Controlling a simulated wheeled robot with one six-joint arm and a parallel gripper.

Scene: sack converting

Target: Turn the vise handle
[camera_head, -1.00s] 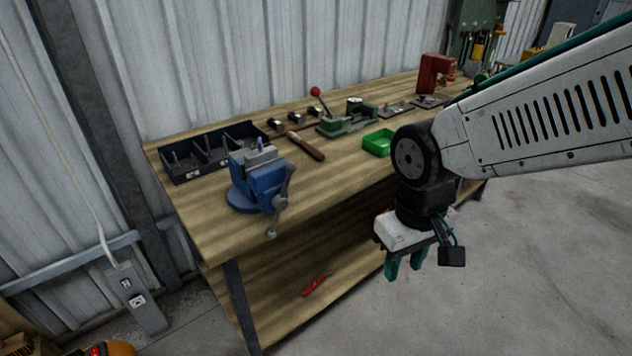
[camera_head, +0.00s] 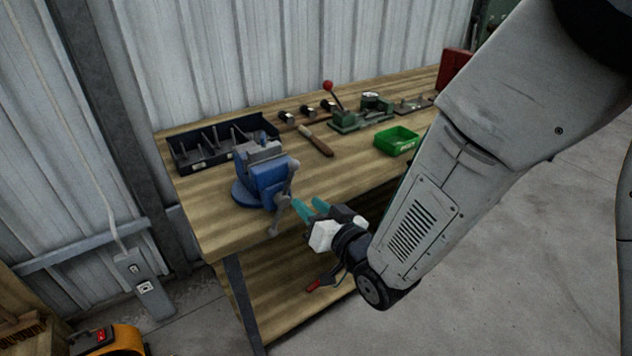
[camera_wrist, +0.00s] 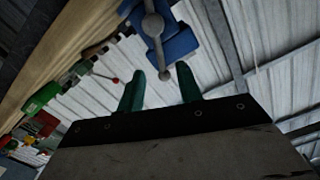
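The blue vise (camera_head: 264,178) stands on the front left part of the wooden workbench. Its grey handle (camera_head: 283,205) hangs at the vise's right side, slanting down past the bench edge. My gripper (camera_head: 305,207) has teal fingers that point left toward the handle, just right of it. In the wrist view, the fingers of my gripper (camera_wrist: 160,84) are apart with a gap between them. The handle (camera_wrist: 158,50) shows beyond the fingertips, its lower ball end in line with the gap. The vise (camera_wrist: 176,42) is behind it. Nothing is held.
A black divided bin (camera_head: 190,158) sits behind the vise. A brown-handled tool (camera_head: 316,141), a green lever press (camera_head: 345,120) and a green tray (camera_head: 396,140) lie farther right. A red-handled tool (camera_head: 314,286) lies on the lower shelf. Floor to the right is clear.

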